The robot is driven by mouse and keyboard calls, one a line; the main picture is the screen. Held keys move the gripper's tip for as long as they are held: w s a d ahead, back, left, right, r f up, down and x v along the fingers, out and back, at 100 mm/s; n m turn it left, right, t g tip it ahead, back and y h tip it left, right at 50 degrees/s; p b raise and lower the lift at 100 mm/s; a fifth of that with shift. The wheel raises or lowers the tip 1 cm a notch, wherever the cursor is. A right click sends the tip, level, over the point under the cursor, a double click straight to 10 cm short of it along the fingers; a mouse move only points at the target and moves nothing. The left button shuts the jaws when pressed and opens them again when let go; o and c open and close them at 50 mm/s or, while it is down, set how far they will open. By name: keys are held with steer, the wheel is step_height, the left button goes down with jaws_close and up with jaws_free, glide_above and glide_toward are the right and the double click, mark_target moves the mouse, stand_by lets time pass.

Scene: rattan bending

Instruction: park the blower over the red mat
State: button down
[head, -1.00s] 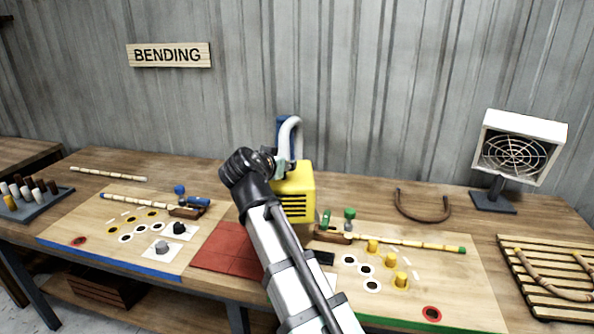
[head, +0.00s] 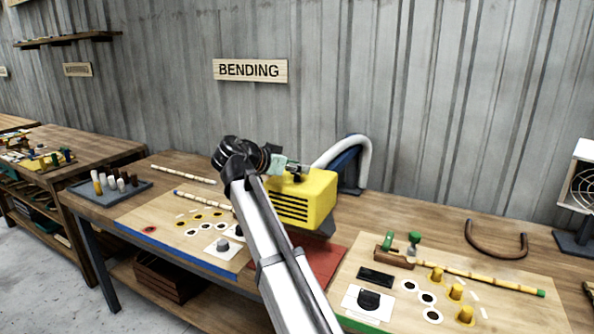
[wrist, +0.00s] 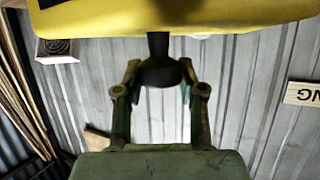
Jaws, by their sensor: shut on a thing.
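The blower (head: 312,197) is a yellow box with dark slots in the head view. My gripper (head: 292,168) is at its top, shut on it. In the wrist view my gripper's fingers (wrist: 160,80) close around a dark stem (wrist: 158,50) joined to the blower's yellow body (wrist: 200,18). The red mat (head: 325,265) lies on the bench below the blower, partly hidden by my arm and the blower. A dark patch shows under the blower; I cannot tell exactly how high the blower hangs above the mat.
A blue stand with a white curved hose (head: 362,150) stands behind the blower to the right. Boards with pegs, holes and rattan rods lie left (head: 160,222) and right (head: 520,310) of the mat. A dark U-shaped piece (head: 497,252) lies at the back right.

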steer(key=shift+f, duration=0.15)
steer(key=c, duration=0.7)
jaws_free()
steer(key=v, duration=1.2)
steer(key=shift+d, duration=0.1)
